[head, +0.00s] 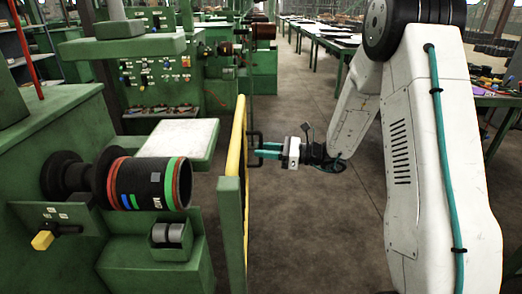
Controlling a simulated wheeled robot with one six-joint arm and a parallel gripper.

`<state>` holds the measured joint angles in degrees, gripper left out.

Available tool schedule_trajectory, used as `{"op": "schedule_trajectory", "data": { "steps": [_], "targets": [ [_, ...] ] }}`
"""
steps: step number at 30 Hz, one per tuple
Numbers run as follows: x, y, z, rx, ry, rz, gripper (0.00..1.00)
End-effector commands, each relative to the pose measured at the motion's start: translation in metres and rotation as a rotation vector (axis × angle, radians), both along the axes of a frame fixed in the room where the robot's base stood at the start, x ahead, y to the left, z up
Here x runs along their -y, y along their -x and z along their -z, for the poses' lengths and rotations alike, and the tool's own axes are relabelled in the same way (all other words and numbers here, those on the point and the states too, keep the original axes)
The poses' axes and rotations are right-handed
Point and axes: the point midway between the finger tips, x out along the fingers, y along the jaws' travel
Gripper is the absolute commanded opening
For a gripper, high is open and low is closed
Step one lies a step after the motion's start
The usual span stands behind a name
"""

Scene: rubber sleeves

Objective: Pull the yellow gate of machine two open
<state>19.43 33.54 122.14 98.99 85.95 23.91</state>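The yellow gate (236,170) stands nearly edge-on beside the green machine, at the centre left of the head view. A dark handle (256,136) sticks out from its right side. My gripper (268,151) reaches in from the right, with its teal fingers pointing left at the handle. The fingertips are at or very near the handle. From this side angle I cannot tell whether the fingers are closed around it. A green post (231,235) stands at the gate's near end and hides part of it.
The green machine (50,140) with a dark banded drum (150,183) fills the left. A pale flat plate (178,138) lies behind the drum. The dark floor (305,220) right of the gate is clear. Tables (335,42) line the back right.

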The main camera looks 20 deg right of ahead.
Motion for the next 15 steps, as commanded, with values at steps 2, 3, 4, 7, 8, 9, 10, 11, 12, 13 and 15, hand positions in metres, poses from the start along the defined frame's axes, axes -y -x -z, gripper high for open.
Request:
{"op": "schedule_trajectory", "data": {
  "steps": [2, 3, 4, 7, 8, 9, 10, 11, 12, 13, 15],
  "targets": [
    [-0.0073, -0.0035, 0.0, 0.0, 0.0, -0.002, 0.3],
    [-0.0093, -0.0047, 0.0, 0.0, -0.001, -0.001, 0.3],
    [-0.0104, -0.0054, 0.0, 0.0, -0.001, -0.001, 0.3],
    [-0.0124, -0.0065, -0.0001, 0.0, 0.0, -0.001, 0.3],
    [-0.0125, -0.0065, -0.0001, 0.0, 0.0, -0.001, 0.3],
    [-0.0124, -0.0066, -0.0001, 0.0, 0.0, 0.0, 0.3],
    [-0.0124, -0.0066, -0.0001, 0.0, 0.0, 0.0, 0.3],
    [-0.0123, -0.0065, -0.0001, 0.0, 0.0, 0.0, 0.3],
    [-0.0123, -0.0065, -0.0001, 0.0, 0.0, 0.0, 0.3],
    [-0.0122, -0.0065, -0.0002, 0.0, 0.0, 0.0, 0.27],
    [-0.0122, -0.0065, -0.0002, 0.0, 0.0, 0.0, 0.08]
  ]
}}
